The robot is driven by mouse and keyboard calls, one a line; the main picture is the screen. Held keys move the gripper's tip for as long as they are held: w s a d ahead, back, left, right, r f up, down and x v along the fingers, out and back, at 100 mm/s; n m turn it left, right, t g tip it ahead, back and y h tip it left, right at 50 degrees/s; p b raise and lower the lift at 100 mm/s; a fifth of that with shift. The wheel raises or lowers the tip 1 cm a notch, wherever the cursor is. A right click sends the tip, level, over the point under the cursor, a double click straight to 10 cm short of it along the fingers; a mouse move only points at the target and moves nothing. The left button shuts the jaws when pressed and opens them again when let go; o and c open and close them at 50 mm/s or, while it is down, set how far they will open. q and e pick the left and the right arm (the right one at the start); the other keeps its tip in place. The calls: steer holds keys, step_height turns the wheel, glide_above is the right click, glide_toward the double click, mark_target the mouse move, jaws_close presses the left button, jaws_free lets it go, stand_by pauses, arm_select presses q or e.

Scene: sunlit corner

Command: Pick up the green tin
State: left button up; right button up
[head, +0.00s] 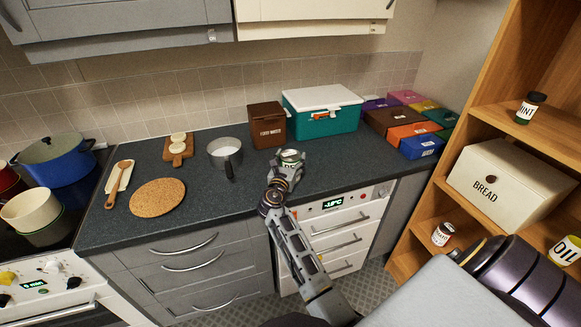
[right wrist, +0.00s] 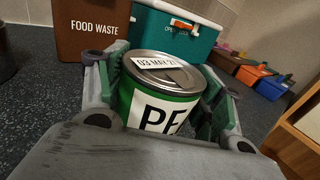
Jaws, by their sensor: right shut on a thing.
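The green tin (head: 291,155) is at the front part of the dark counter, below the food waste box in the head view. In the right wrist view the tin (right wrist: 160,95) is upright, with a silver lid, a "03 MAY" date label and a white label reading "PE". My right gripper (head: 287,166) is shut on it, with one finger on each side of the tin in the right wrist view (right wrist: 165,100). The tin's base is hidden, so I cannot tell whether it touches the counter. My left gripper is not in view.
Behind the tin stand a brown food waste box (head: 267,125) and a teal cooler (head: 322,112). Several coloured boxes (head: 408,131) are at the right. A grey pot (head: 225,153) and cork mat (head: 158,196) are left. A wooden shelf (head: 482,112) stands right.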

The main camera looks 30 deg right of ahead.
steer(key=shift+r, duration=0.9)
step_height(320, 180, up, 8)
steer(key=shift+f+p, duration=0.25)
steer(key=shift+p, duration=0.35)
steer(key=shift+r, duration=0.35)
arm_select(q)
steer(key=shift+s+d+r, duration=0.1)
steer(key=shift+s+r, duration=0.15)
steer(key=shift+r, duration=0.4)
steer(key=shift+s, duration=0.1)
arm_select(e)
steer(key=shift+r, duration=0.1)
